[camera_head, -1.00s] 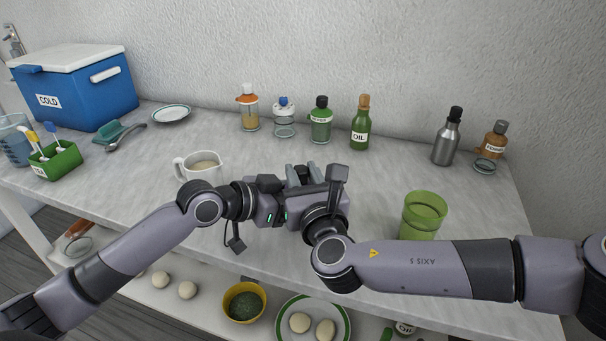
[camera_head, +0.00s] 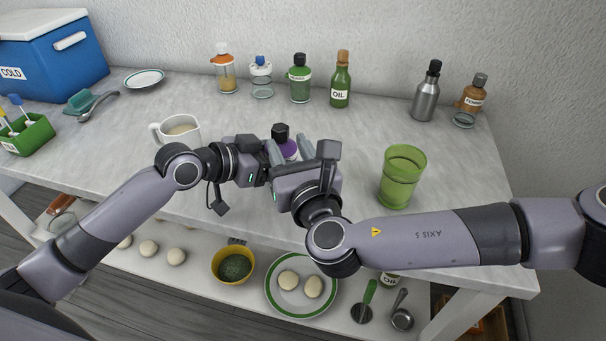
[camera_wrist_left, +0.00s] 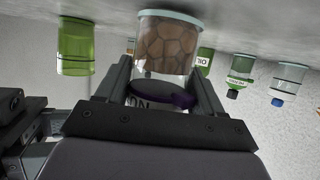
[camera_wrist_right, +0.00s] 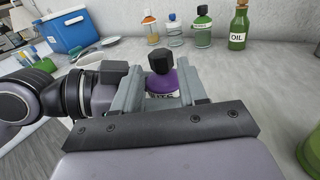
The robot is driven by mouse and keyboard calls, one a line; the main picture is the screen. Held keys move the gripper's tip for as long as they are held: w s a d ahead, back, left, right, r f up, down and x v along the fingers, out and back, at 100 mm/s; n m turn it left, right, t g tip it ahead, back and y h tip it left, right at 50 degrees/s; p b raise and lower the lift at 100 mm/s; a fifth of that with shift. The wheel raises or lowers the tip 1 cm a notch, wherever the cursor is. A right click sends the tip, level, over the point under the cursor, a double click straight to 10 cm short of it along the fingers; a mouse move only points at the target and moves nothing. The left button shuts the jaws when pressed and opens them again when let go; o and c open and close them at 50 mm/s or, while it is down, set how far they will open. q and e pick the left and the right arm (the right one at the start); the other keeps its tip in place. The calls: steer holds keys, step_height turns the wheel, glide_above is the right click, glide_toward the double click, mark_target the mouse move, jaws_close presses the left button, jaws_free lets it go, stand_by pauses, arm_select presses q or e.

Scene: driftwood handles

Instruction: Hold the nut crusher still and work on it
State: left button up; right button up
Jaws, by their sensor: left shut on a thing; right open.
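The nut crusher (camera_head: 287,147) stands on the counter, with a black knob and purple top. The left wrist view, upside down, shows its clear jar of brown nuts (camera_wrist_left: 165,45). My left gripper (camera_head: 273,153) is shut on the crusher, with a finger on each side in its wrist view. My right gripper (camera_head: 300,155) is open. In the right wrist view its fingers stand on either side of the purple top (camera_wrist_right: 162,82), below the black knob (camera_wrist_right: 161,59); contact is hard to tell. The grippers hide the lower crusher in the head view.
A green cup (camera_head: 402,177) stands right of the grippers, near my right arm. A white mug (camera_head: 177,131) is on the left. Several bottles, including the oil bottle (camera_head: 341,82), line the wall. The counter behind the grippers is clear.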

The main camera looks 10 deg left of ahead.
steer(key=v, duration=0.7)
steer(key=shift+d, duration=0.15)
steer(key=shift+s, duration=0.1)
steer(key=g+h, duration=0.2)
steer(key=g, duration=0.2)
glide_toward(280, 128)
stand_by(0.4)
steer(key=shift+x, duration=5.05)
steer(key=c, duration=0.7)
